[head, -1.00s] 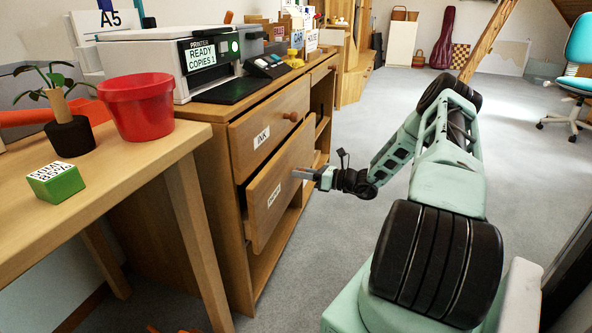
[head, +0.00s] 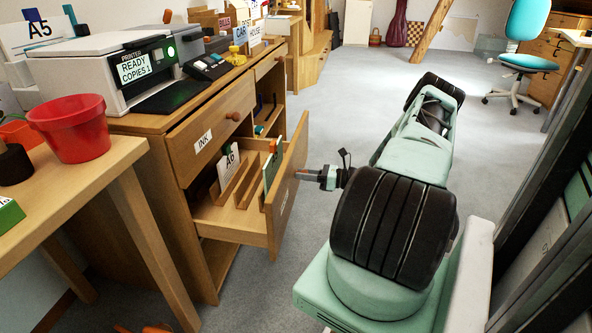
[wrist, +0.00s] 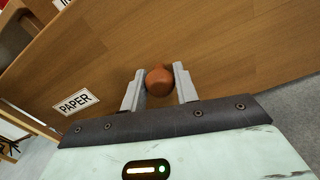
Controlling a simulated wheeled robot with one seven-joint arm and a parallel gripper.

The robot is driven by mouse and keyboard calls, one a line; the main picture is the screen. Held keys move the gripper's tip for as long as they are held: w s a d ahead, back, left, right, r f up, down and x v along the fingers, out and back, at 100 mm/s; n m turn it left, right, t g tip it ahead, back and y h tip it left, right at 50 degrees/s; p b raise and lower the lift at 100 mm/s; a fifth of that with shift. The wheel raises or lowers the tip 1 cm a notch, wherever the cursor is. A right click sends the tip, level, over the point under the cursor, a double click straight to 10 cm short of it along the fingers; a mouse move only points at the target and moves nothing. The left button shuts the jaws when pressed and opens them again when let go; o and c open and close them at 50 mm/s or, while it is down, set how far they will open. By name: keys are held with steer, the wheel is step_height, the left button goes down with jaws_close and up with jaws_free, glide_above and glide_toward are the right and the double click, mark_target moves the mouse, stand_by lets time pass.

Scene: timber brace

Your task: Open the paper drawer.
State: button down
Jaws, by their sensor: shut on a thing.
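The paper drawer (head: 289,190) stands pulled well out of the wooden cabinet in the head view, below the closed drawer labelled INK (head: 203,140). Inside it I see upright dividers (head: 236,184) and a card marked A5 or similar (head: 229,163). In the wrist view its front (wrist: 215,45) carries a PAPER label (wrist: 76,102) and a round reddish-brown knob (wrist: 159,80). My gripper (wrist: 159,88) has one finger on each side of this knob and is shut on it. In the head view my gripper (head: 308,174) is at the drawer front, and the knob is hard to make out.
A printer (head: 105,68) stands on the cabinet, reading READY COPIES 1. A table (head: 95,190) with a red pot (head: 72,128) stands at the left, close to the cabinet. Grey floor (head: 370,75) is free beyond my arm. Dark uprights stand close at the right.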

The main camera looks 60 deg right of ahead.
steer(key=p+v, duration=0.1)
steer(key=v, duration=0.6)
steer(key=shift+s, duration=0.15)
steer(key=c, duration=1.1)
jaws_free()
steer(key=shift+s+d, duration=0.1)
steer(key=shift+d, duration=0.05)
steer(key=p+v, duration=0.2)
steer(key=v, duration=1.5)
steer(key=shift+s+d+f, duration=0.1)
steer(key=shift+s, duration=0.1)
